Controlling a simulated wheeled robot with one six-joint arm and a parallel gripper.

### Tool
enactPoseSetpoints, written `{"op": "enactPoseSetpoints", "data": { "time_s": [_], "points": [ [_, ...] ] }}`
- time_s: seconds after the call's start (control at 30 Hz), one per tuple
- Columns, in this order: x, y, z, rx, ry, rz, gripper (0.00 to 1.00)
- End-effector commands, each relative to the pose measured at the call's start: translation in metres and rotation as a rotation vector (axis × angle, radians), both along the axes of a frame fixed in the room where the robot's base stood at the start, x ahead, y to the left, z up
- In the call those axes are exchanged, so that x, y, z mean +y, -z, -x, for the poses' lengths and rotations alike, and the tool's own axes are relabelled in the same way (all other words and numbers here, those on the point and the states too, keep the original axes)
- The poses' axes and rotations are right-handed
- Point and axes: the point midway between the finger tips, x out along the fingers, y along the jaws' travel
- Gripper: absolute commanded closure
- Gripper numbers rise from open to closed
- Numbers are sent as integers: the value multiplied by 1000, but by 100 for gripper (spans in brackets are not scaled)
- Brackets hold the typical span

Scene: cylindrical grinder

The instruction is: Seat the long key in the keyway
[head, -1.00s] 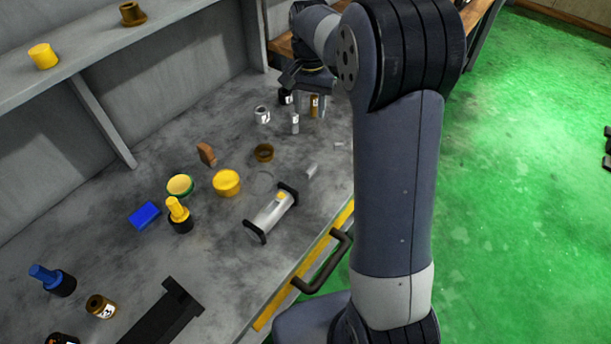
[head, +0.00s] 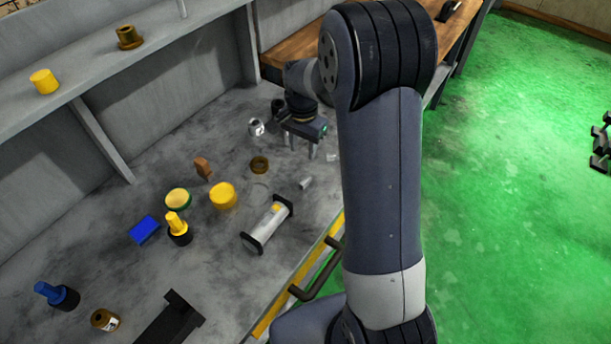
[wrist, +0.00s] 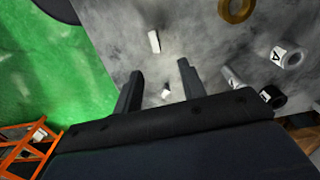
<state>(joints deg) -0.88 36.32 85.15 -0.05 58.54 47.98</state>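The silver shaft (head: 264,226) lies between two black end pieces near the bench's front edge, with a small yellow patch on top; I cannot make out its keyway. A small grey bar (head: 305,183) lies just behind it. Another small pale piece (head: 331,156) lies farther back, beside my gripper (head: 302,152). The wrist view shows two pale pieces, one beyond the fingertips (wrist: 154,41) and one lower, between the fingers (wrist: 166,91). I cannot tell which is the long key. My gripper (wrist: 160,68) is open and empty, pointing down over the bench.
A brown ring (head: 259,165), a labelled grey cylinder (head: 257,127), a yellow cylinder (head: 223,196) and a blue block (head: 144,229) stand left of my arm. A black handle (head: 317,277) sticks out from the bench front. Bench around the grey bar is fairly clear.

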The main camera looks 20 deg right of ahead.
Motion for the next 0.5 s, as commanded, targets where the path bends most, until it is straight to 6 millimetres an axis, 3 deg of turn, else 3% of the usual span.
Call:
{"op": "enactPoseSetpoints", "data": {
  "time_s": [0.33, 0.5],
  "points": [
    [1, 50, 8, 4, 51, 0, 61],
    [0, 64, 8, 2, 50, -1, 61]
  ]
}}
